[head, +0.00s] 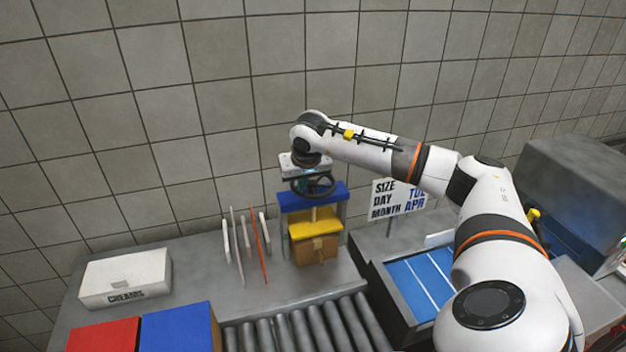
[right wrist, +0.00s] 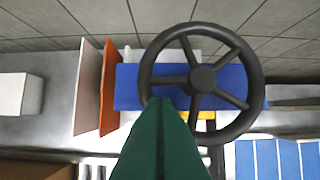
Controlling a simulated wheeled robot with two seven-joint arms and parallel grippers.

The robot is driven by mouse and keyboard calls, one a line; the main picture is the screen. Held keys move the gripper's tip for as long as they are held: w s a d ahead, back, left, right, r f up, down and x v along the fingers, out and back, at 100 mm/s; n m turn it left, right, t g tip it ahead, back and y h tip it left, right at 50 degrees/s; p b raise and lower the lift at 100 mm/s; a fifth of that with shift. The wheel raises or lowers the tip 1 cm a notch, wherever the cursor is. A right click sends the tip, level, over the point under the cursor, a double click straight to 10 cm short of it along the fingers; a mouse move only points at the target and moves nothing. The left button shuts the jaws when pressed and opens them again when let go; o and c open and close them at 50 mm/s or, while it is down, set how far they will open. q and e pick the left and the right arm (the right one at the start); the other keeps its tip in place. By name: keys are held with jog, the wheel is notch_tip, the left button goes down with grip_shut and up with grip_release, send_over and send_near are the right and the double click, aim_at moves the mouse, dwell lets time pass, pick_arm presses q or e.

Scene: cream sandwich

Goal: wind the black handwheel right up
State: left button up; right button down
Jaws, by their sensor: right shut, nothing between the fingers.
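The black handwheel (head: 328,188) sits on top of a small press with a blue top beam (head: 292,204). It also shows in the right wrist view (right wrist: 252,62), with spokes and a round hub. Below the beam is a yellow plate (head: 302,230), over a brown box (head: 308,252); I cannot tell if they touch. My right gripper (head: 312,184) is at the wheel, pointing down from above. In the right wrist view its shut green fingers (right wrist: 162,104) overlap the wheel's lower left rim, with nothing between them. I cannot tell whether they touch the rim. My left gripper is not in view.
Thin upright panels (head: 238,245), one orange, stand left of the press. A white box (head: 126,278) marked CREAMS and red and blue blocks (head: 178,328) are further left. A roller conveyor (head: 300,328) lies in front. A date sign (head: 398,199) stands right, behind a blue-striped tray (head: 418,282).

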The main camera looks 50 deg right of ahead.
aim_at(326, 189)
jog(key=shift+s+d+b, duration=0.15)
jog(key=shift+s+d, duration=0.1)
jog(key=shift+s, duration=0.3)
jog(key=shift+s+d+b, duration=0.15)
jog(key=shift+s+d, duration=0.05)
jog(key=shift+s, duration=0.3)
jog(key=shift+s+d+b, duration=0.35)
jog(key=shift+s+d, duration=0.4)
jog(key=shift+d, duration=0.05)
jog(key=shift+s+d, duration=0.2)
jog(key=shift+d, duration=0.35)
jog(key=shift+s+d, duration=0.15)
jog(key=shift+d, duration=0.35)
